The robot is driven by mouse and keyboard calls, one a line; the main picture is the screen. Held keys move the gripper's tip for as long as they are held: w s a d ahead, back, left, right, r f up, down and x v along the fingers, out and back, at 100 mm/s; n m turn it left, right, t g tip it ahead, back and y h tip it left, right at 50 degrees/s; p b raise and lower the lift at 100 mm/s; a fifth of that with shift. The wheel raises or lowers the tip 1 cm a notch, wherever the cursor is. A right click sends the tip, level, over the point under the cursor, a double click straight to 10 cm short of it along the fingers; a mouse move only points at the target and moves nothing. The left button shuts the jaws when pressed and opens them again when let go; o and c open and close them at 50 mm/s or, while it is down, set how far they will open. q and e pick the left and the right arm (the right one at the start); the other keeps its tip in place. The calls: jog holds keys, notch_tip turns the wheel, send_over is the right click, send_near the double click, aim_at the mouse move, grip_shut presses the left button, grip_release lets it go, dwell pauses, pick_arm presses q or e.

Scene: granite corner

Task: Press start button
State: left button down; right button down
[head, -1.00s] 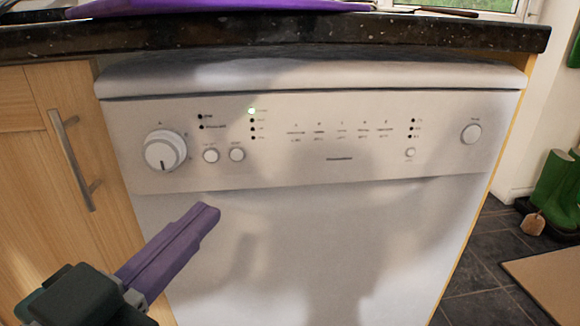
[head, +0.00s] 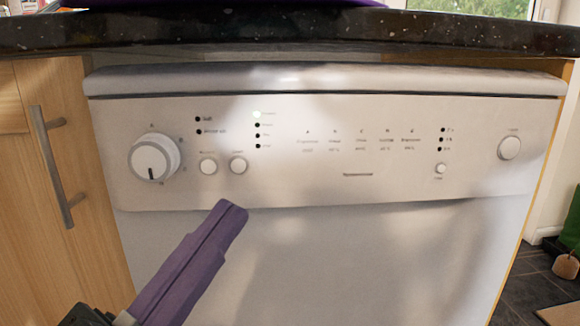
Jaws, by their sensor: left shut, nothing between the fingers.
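The dishwasher (head: 330,260) stands under the counter, its light control panel across the top. The panel has a round knob (head: 153,158) at the left and two small round buttons beside it, a left one (head: 208,166) and a right one (head: 239,165). A small button (head: 440,168) and a larger round button (head: 509,148) are at the right. The labels are too blurred to tell which is start. My left gripper (head: 233,208) is shut and empty, its purple fingers just below the two left buttons in the picture. Whether it touches the front cannot be told. My right gripper is not in view.
A dark speckled countertop (head: 300,33) overhangs the dishwasher. A wooden cabinet with a metal handle (head: 52,165) is at the left. Green boots (head: 571,222) and a dark tiled floor (head: 532,285) are at the right.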

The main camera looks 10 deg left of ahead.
aim_at(238, 166)
pick_arm(q)
jog(key=shift+w+a+b, duration=0.4)
jog(key=shift+w+b, duration=0.1)
jog(key=shift+w, duration=0.8)
jog(key=shift+w+a+b, duration=0.35)
jog(key=shift+w+b, duration=0.1)
jog(key=shift+w, duration=0.85)
jog(key=shift+w+a+b, duration=0.4)
jog(key=shift+w+b, duration=0.1)
jog(key=shift+w, duration=0.8)
jog(key=shift+w, duration=0.1)
jog(key=shift+w+a, duration=0.1)
jog(key=shift+w, duration=0.2)
